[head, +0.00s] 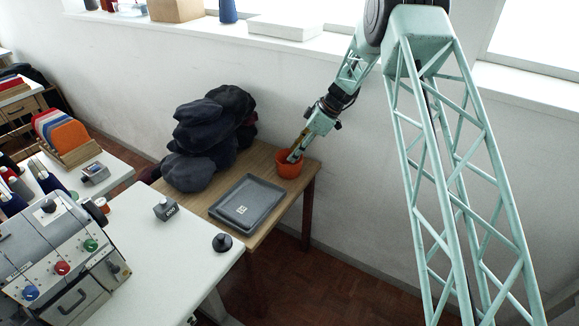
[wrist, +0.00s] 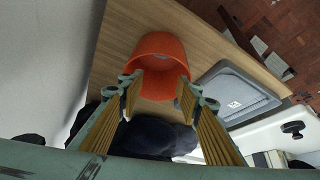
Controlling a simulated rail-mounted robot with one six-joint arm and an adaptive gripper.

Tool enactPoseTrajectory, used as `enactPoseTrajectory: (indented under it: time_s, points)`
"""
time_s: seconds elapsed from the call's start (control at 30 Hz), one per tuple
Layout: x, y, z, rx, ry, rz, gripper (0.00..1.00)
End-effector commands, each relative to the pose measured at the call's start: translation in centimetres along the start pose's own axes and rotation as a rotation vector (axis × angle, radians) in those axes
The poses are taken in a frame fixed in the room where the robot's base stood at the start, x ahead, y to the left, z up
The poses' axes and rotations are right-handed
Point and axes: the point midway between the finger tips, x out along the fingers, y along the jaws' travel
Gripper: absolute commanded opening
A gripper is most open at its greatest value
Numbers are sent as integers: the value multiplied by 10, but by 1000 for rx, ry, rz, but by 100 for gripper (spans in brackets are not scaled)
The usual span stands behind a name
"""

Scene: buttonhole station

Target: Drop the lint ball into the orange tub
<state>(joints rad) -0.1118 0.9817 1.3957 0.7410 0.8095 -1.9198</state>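The orange tub (head: 289,168) stands on the wooden table near the wall, at the back right corner. It also shows in the wrist view (wrist: 158,45), just beyond my fingertips. My gripper (head: 294,155) reaches down at the tub's mouth from the upper right. In the wrist view my gripper (wrist: 160,86) has its two fingers well apart, with nothing visible between the tips. I do not see the lint ball in either view. Part of the tub's inside is hidden by my fingers.
A heap of dark caps (head: 205,135) lies left of the tub on the wooden table (head: 268,158). A grey tray (head: 246,203) lies in front of it. A wall is close behind. A white worktop (head: 165,260) with a machine stands nearer, at left.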

Motion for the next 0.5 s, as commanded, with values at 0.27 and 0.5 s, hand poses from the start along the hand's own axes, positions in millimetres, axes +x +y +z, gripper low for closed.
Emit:
enactPoseTrajectory:
  time_s: [0.27, 0.5]
  points:
    - [-19, 0, -11, -2, 0, 1, 32]
    - [-47, 1, -27, -2, 1, 2, 32]
